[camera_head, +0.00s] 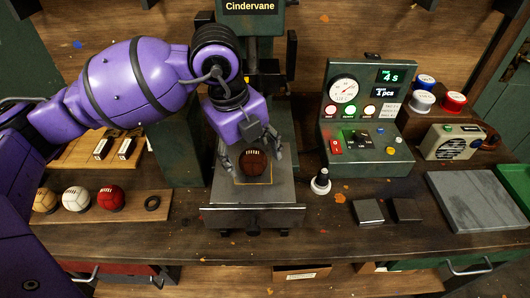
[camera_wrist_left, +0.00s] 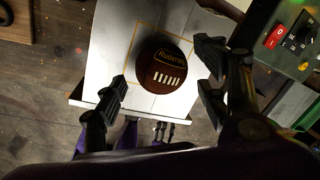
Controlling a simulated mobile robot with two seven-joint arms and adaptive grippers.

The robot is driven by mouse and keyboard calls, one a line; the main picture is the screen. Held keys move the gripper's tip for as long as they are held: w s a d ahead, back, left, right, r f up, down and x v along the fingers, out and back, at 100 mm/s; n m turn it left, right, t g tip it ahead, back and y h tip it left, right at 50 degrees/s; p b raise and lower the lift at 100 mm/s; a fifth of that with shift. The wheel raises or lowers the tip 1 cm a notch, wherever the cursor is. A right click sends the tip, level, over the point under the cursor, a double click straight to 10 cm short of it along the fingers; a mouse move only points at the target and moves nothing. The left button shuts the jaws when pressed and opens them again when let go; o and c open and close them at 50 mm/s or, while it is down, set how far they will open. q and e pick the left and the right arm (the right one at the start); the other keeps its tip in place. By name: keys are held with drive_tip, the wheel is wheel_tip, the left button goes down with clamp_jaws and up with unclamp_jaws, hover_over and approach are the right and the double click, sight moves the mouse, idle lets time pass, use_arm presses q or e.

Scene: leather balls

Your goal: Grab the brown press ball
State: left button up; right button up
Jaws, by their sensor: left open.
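The brown press ball (camera_head: 255,161) sits on the metal plate of the press (camera_head: 222,191), inside a yellow square outline. In the left wrist view the ball (camera_wrist_left: 165,65) shows a yellow label and a row of pale stitches. My left gripper (camera_head: 253,158) is over the press plate with its fingers open to either side of the ball. In the left wrist view the open fingers of my left gripper (camera_wrist_left: 160,100) are apart from the ball, which lies between and a little beyond them. My right gripper is not in view.
Tan (camera_head: 45,200), white (camera_head: 76,198) and red (camera_head: 110,197) balls stand in a row at the left, beside a dark ring (camera_head: 152,203). A green control panel (camera_head: 365,120) stands right of the press. A white-topped knob (camera_head: 320,181) stands close to the plate's right side.

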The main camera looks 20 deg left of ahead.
use_arm(q)
drive_tip(key=shift+w+f, duration=0.15)
drive_tip(key=shift+f, duration=0.6)
drive_tip(key=shift+r, duration=0.1)
drive_tip(key=c, duration=1.2)
